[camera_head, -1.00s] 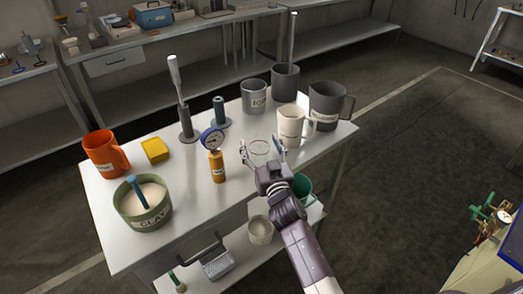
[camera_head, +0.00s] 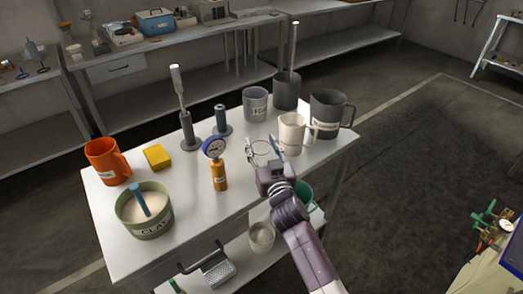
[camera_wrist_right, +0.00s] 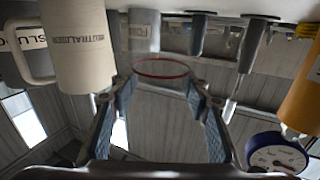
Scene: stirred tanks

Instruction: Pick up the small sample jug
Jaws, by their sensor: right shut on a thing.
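The small sample jug (camera_head: 261,147) is a clear, see-through vessel with a thin reddish rim, near the right part of the table. It also shows in the right wrist view (camera_wrist_right: 162,70), between the two fingers. My right gripper (camera_head: 263,149) is shut on it, with one finger on each side. In the right wrist view the blue finger pads (camera_wrist_right: 160,98) flank its clear wall. I cannot tell whether its base still touches the table. My left gripper is not in view.
A white jug labelled NEUTRALISER (camera_head: 291,133) stands close beside my right gripper, with a dark grey jug (camera_head: 327,114) behind it. An orange bottle with a blue gauge (camera_head: 219,173) stands to the left. The table's front middle (camera_head: 195,215) is clear.

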